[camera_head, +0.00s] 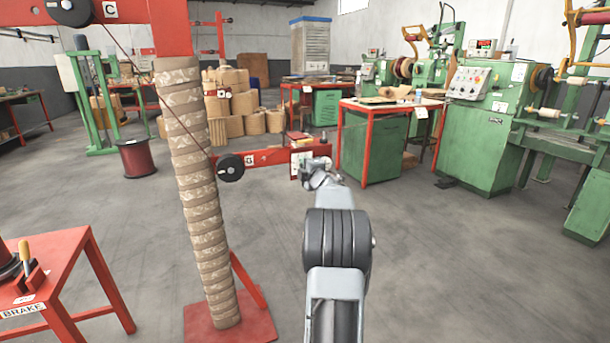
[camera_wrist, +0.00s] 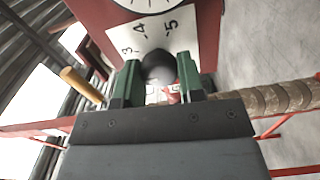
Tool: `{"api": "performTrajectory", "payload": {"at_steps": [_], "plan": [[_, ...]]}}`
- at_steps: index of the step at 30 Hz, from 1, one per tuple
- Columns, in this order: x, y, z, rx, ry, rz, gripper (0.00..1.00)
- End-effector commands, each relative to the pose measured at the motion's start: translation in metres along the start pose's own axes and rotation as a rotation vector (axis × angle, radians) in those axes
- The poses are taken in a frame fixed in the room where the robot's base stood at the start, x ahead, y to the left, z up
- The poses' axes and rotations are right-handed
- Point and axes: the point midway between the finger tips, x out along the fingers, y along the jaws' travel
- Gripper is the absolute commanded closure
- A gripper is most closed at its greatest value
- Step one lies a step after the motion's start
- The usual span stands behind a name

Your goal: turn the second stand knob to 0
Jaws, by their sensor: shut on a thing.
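In the wrist view, the round black knob (camera_wrist: 158,66) sits in front of a white scale plate (camera_wrist: 150,35) on a red housing. The numbers 3, 4 and 5 are readable on the plate; no 0 shows, and a pointer on the knob cannot be made out. My gripper (camera_wrist: 157,80) has its two green fingers shut on the knob, one on each side. In the head view, my gripper (camera_head: 310,174) is at the right end of the red stand arm (camera_head: 270,157), beside a small white plate (camera_head: 296,166). The knob is hidden there.
A tape-wrapped column (camera_head: 195,190) on a red base (camera_head: 255,318) stands left of my arm. A black pulley (camera_head: 230,168) is on the red arm. A red brake table (camera_head: 50,280) is at lower left. Green machines (camera_head: 480,130) stand at right. Floor between is clear.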

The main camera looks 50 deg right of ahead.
Motion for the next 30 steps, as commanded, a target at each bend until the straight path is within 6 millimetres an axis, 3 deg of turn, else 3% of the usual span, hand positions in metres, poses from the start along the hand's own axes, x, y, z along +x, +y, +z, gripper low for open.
{"api": "performTrajectory", "payload": {"at_steps": [30], "plan": [[0.0003,-0.0046,0.0009,-0.964,0.001,0.001,0.88]]}}
